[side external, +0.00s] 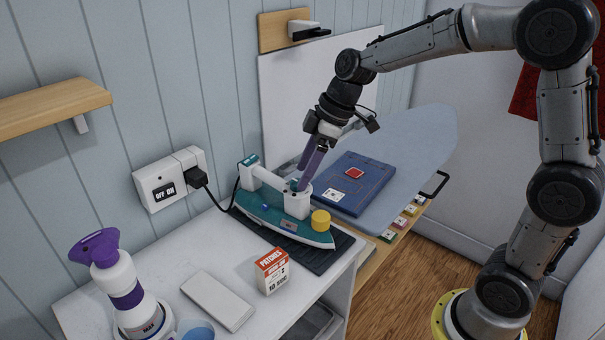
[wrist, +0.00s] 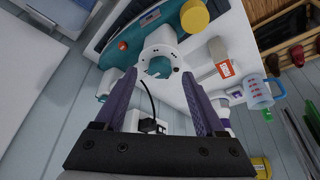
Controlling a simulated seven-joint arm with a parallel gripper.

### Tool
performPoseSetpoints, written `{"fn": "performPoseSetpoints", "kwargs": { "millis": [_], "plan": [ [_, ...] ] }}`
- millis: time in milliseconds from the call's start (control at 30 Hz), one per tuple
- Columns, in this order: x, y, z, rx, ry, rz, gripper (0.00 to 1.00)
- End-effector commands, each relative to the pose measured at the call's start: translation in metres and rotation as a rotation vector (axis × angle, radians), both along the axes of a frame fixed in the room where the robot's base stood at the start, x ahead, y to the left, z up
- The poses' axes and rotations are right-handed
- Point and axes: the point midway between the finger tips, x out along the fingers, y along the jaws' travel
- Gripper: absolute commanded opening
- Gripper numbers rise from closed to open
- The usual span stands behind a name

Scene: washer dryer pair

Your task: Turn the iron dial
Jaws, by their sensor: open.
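The iron (side external: 275,220) has a teal body and a white handle, and lies on a dark mat on the white counter. A yellow round knob (side external: 320,219), which looks like the dial, stands on the iron's right end. It also shows at the top of the wrist view (wrist: 194,16). My gripper (side external: 304,187) has purple fingers and points down at the white front post of the handle, left of the yellow knob. In the wrist view my open fingers (wrist: 160,75) lie either side of the post's white rim (wrist: 160,62). I cannot tell whether they touch it.
A patches box (side external: 272,271), a white slab (side external: 217,299) and a purple-topped bottle (side external: 112,270) stand on the counter. The iron's cord runs to a wall socket (side external: 168,180). Folded blue cloth (side external: 350,178) lies on the ironing board (side external: 425,140) at the right.

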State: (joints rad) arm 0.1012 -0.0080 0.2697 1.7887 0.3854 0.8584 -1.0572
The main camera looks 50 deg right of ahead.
Motion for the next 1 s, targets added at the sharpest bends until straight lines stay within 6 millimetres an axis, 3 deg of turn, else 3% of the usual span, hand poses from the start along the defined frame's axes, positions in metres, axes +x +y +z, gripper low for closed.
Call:
{"fn": "performPoseSetpoints", "kwargs": {
  "millis": [200, 500, 900, 1000],
  "plan": [
    [0.0043, 0.0043, -0.0147, 0.0, 0.0, 0.0, 0.72],
    [0.0046, 0.0045, -0.0158, 0.0, 0.0, 0.0, 0.7],
    [0.0045, 0.0044, -0.0155, 0.0, 0.0, 0.0, 0.0],
    [0.0046, 0.0044, -0.0154, 0.0, 0.0, 0.0, 0.0]
  ]
}}
